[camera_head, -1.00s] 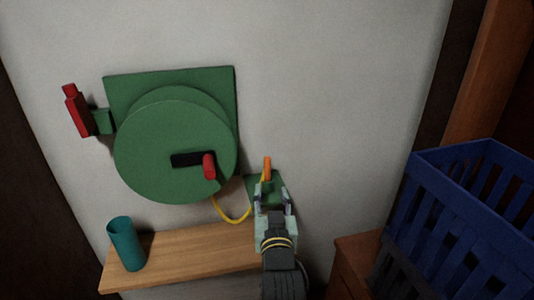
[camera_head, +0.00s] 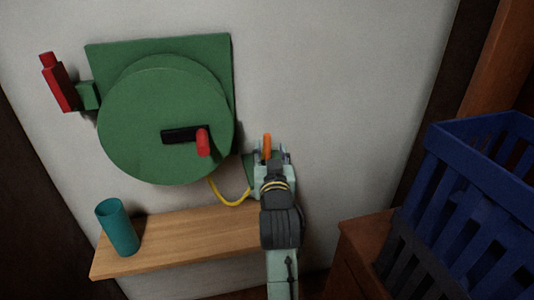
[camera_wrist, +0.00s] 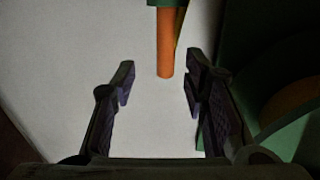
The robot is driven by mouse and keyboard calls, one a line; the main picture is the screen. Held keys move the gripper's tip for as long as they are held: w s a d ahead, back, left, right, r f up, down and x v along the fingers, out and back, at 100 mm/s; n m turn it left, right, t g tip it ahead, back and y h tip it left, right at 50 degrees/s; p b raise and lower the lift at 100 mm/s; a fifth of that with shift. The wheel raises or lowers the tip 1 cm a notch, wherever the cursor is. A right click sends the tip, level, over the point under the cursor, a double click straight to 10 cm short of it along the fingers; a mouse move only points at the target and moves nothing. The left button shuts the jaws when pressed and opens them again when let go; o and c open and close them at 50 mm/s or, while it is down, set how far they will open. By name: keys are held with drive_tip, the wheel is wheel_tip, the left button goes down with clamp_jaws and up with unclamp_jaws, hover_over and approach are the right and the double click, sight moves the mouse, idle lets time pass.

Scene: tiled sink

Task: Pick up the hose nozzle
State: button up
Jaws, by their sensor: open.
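The hose nozzle (camera_head: 267,144) is an orange stick standing upright in front of the wall, at the end of the yellow hose (camera_head: 232,201). My gripper (camera_head: 271,155) is at the nozzle in the head view and hides its lower part and most of its green holder (camera_head: 249,164). In the wrist view my open gripper (camera_wrist: 160,82) has its two dark fingers apart with nothing held between them. The orange nozzle (camera_wrist: 165,45) shows ahead, its end near the level of the fingertips and closer to the right finger. It does not visibly touch either finger.
A green hose reel (camera_head: 160,120) with a red-handled crank hangs on the wall to the left. A teal cup (camera_head: 118,228) stands on the wooden shelf (camera_head: 185,240) below. A blue crate (camera_head: 470,190) is at the right, by a wooden cabinet (camera_head: 360,250).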

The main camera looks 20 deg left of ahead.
sight(267, 142)
drive_tip(key=x, duration=0.1)
drive_tip(key=p+x, duration=0.1)
drive_tip(key=x, duration=0.2)
drive_tip(key=shift+w+a+r+p, duration=0.1)
drive_tip(key=shift+a+r+p, duration=0.2)
drive_tip(key=shift+a+p, duration=0.1)
drive_tip(key=shift+w+a+f, duration=0.1)
drive_tip(key=shift+w+a, duration=0.05)
drive_tip(key=shift+w, duration=0.2)
clamp_jaws()
